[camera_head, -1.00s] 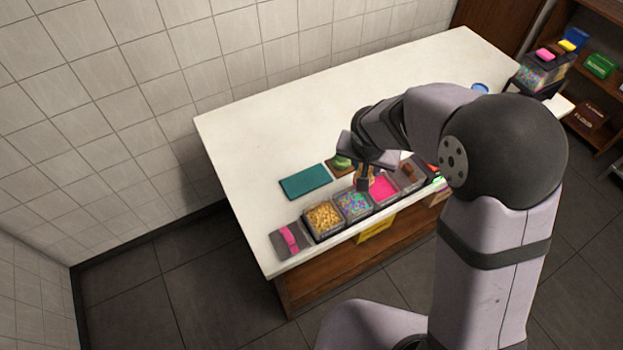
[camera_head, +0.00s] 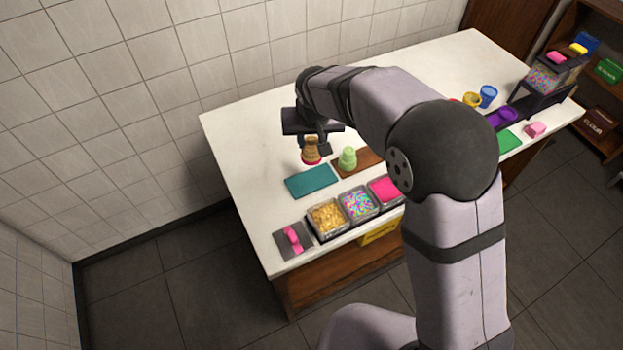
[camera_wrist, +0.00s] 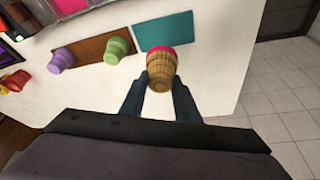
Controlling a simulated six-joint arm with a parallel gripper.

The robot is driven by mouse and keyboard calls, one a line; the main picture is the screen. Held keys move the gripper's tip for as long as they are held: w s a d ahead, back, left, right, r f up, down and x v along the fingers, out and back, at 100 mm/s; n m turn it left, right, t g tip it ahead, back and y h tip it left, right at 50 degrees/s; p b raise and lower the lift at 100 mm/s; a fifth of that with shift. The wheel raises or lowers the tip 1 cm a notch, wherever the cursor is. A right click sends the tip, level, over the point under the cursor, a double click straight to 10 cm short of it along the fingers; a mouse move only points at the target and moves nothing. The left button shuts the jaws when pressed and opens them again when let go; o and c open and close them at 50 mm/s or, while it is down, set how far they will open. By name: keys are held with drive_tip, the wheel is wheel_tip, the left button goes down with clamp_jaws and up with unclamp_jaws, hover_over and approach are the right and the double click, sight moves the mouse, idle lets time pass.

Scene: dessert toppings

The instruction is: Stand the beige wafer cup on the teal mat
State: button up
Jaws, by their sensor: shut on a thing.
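The beige wafer cup (camera_head: 311,147) has a pink band at its lower end in the head view. My gripper (camera_head: 313,140) is shut on it and holds it in the air, behind the teal mat. The cup also shows between the fingers in the wrist view (camera_wrist: 160,72), its pink end pointing away from the gripper. The teal mat (camera_head: 312,181) lies flat and empty on the white counter. It also shows in the wrist view (camera_wrist: 168,32), just beyond the cup.
A wooden board (camera_head: 364,164) right of the mat bears a green cup (camera_head: 347,158); the wrist view also shows a purple cup (camera_wrist: 61,61) on it. Topping bins (camera_head: 358,204) line the front edge, beside a grey mat with a pink item (camera_head: 293,239). The counter's left part is clear.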

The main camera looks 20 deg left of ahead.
drive_tip(key=shift+f, duration=0.1)
drive_tip(key=shift+f+p, duration=1.5)
drive_tip(key=shift+f, duration=3.4)
drive_tip(key=shift+f, duration=0.1)
drive_tip(key=shift+f, duration=0.1)
drive_tip(key=o, duration=0.8)
drive_tip(key=shift+r, duration=0.2)
